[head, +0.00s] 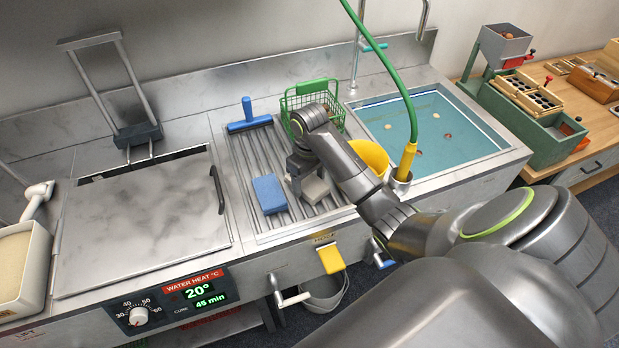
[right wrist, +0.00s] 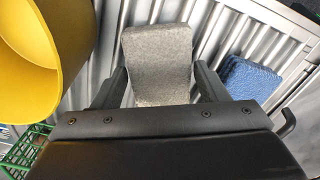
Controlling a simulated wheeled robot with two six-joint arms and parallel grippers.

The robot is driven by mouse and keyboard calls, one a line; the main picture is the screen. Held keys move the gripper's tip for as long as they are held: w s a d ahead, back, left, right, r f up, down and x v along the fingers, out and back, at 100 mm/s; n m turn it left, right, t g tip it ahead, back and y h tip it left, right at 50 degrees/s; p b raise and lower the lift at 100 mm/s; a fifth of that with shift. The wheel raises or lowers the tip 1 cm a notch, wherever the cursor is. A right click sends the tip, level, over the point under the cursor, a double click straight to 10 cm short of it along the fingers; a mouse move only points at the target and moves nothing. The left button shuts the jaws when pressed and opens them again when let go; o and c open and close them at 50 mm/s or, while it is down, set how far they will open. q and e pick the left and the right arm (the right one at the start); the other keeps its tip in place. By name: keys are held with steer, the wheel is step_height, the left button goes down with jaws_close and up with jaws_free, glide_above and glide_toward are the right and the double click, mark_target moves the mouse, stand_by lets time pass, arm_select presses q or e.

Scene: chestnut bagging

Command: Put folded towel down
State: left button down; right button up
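The folded towel (head: 315,189) is a small light grey block at the ribbed draining rack (head: 240,165). In the right wrist view the towel (right wrist: 158,62) has a rough grey face and lies between the tips of my right gripper (right wrist: 160,82). The fingers stand close along both its sides; whether they press on it is unclear. In the head view my right gripper (head: 303,172) points down at the towel from above. The towel is low, at or just above the ribs; contact with them is not clear. My left gripper is not in view.
A green wire basket (head: 312,95) and a yellow bowl (head: 370,154) stand near my right arm. The water-filled sink (head: 440,130) is to the right.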

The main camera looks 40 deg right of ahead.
mark_target(310, 183)
steer(key=shift+o, duration=1.2)
steer(key=shift+r, duration=0.1)
steer(key=shift+r, duration=0.55)
step_height(310, 183, up, 3)
steer(key=shift+f+p, duration=0.15)
steer(key=shift+p, duration=0.2)
step_height(310, 183, up, 8)
steer(key=p, duration=0.8)
steer(key=shift+r+p, duration=0.25)
steer(key=shift+p, duration=0.1)
steer(key=shift+f, duration=0.1)
